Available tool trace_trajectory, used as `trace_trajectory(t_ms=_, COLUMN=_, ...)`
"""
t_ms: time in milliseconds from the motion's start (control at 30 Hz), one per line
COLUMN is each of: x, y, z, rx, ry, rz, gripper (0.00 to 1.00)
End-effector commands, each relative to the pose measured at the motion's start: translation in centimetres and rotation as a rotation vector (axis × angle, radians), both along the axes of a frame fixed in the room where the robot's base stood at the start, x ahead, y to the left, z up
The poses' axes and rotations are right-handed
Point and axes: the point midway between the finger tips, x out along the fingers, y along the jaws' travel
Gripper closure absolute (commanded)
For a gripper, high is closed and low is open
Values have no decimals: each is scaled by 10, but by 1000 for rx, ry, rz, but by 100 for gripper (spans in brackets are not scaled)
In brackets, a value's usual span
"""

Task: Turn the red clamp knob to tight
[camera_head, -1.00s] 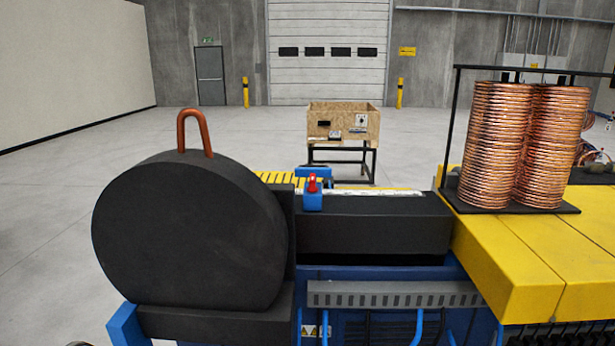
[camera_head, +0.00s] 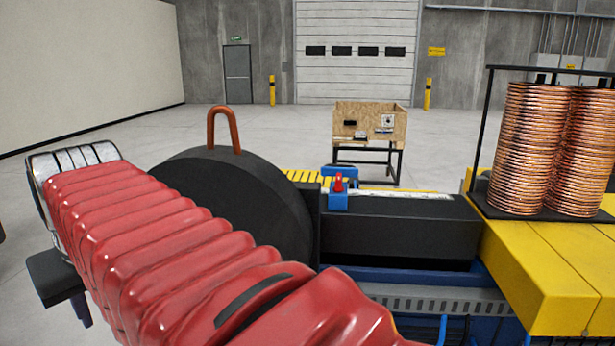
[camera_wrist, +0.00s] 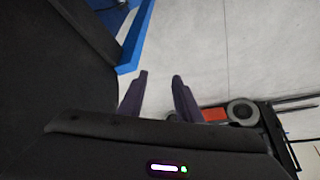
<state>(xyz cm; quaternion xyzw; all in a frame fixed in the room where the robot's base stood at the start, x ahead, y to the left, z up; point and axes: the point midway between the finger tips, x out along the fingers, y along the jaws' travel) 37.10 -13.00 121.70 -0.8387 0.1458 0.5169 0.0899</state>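The red clamp knob (camera_head: 339,183) stands upright on a small blue block (camera_head: 338,201), at the left end of a pale ruled strip on the black machine bed in the head view. I cannot tell how tight the knob is. My gripper (camera_wrist: 159,78) shows in the wrist view with its two dark fingers apart and nothing between them. In the head view my red-sleeved arm reaches up to the left, and its dark end hangs at the far left, well away from the knob. The knob is not in the wrist view.
A big black round housing (camera_head: 245,195) with a copper U-bend (camera_head: 223,128) above it stands between my arm's end and the knob. Copper coils (camera_head: 530,150) stand on a yellow deck (camera_head: 560,260) at right. A wooden crate (camera_head: 371,124) on a stand is behind.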

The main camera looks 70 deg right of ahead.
Motion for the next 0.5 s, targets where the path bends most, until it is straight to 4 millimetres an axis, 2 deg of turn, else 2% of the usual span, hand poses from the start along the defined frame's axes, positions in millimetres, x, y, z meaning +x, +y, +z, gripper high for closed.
trace_trajectory(t_ms=33, x=5, y=-21, z=13, rx=1, ry=3, rz=-45, gripper=69)
trace_trajectory(t_ms=267, x=13, y=-107, z=65, rx=7, ry=13, rz=-220, gripper=69)
trace_trajectory(t_ms=500, x=-4, y=-203, z=110, rx=15, ry=25, rz=-403, gripper=69)
